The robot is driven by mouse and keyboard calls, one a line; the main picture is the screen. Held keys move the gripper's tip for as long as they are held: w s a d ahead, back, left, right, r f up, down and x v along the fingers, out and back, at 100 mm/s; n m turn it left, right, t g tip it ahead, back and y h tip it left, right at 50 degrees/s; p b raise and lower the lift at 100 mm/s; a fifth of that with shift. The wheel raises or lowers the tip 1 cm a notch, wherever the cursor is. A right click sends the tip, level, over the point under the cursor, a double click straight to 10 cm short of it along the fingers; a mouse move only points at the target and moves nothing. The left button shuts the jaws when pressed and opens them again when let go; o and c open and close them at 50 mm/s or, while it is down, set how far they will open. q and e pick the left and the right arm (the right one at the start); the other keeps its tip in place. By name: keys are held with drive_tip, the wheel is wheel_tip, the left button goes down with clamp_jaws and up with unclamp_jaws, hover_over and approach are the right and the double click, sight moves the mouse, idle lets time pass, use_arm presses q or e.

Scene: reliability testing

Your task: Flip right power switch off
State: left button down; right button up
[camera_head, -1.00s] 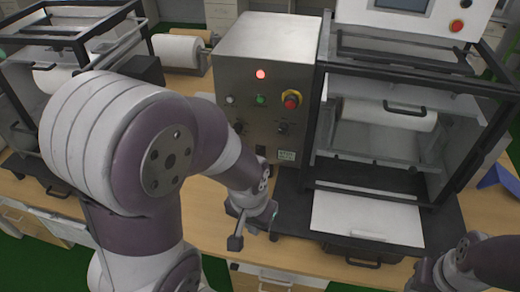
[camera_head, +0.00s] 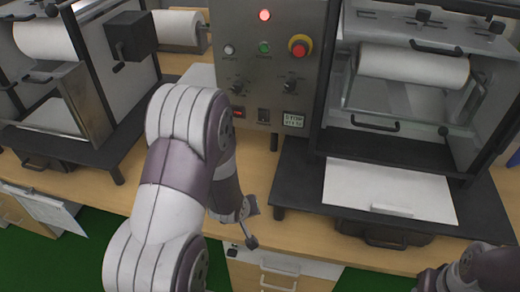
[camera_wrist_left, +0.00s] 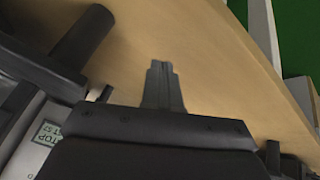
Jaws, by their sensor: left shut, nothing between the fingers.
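The metal control box (camera_head: 222,50) stands mid-table in the head view. Low on its front are two rocker switches: the left one (camera_head: 238,113) shows red, and the right power switch (camera_head: 263,115) looks dark. Its exact tilt is too small to tell. My left gripper (camera_head: 251,243) is shut and empty, below and in front of the switches, near the table's front edge and apart from the box. The left wrist view shows its closed fingers (camera_wrist_left: 161,70) over the wooden table. My right arm (camera_head: 485,267) shows at the bottom right; its fingertips are not visible.
Knobs, a red emergency button (camera_head: 299,46) and a small label (camera_head: 293,118) are on the panel. A black-framed machine (camera_head: 335,85) with a white roll stands right, another frame (camera_head: 90,50) left. The table strip (camera_head: 300,250) before the box is clear.

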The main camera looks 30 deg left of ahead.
sight(262, 115)
use_arm(q)
drive_tip(key=w+a+f+n+t, duration=0.1)
drive_tip(key=w, duration=0.1)
drive_tip(key=w+a+f+n+t+y+b, duration=0.1)
drive_tip(key=f+n+t, duration=0.1)
drive_tip(key=shift+w+f, duration=0.1)
drive_tip(key=shift+w, duration=0.25)
drive_tip(key=w+r+n+t, duration=0.1)
drive_tip(key=w+a+n+t+b, duration=0.1)
drive_tip(key=shift+w+r+n+t+y, duration=0.15)
drive_tip(key=shift+r+n+t+y, duration=0.15)
drive_tip(key=shift+r+y, duration=0.1)
wheel_tip(262, 115, up, 12)
drive_tip(key=w+n+t+y, duration=0.1)
drive_tip(key=w+n+t, duration=0.2)
drive_tip(key=n+t, duration=0.4)
drive_tip(key=shift+a+p, duration=0.25)
drive_tip(key=shift+p, duration=0.05)
use_arm(e)
wheel_tip(262, 115, down, 4)
drive_tip(key=shift+s+r, duration=0.1)
drive_tip(key=shift+r, duration=0.1)
use_arm(q)
drive_tip(key=p+x, duration=0.1)
drive_tip(key=x, duration=1.2)
drive_tip(key=shift+w+a+r, duration=0.15)
drive_tip(key=shift+w, duration=0.25)
use_arm(e)
drive_tip(key=shift+r, duration=0.45)
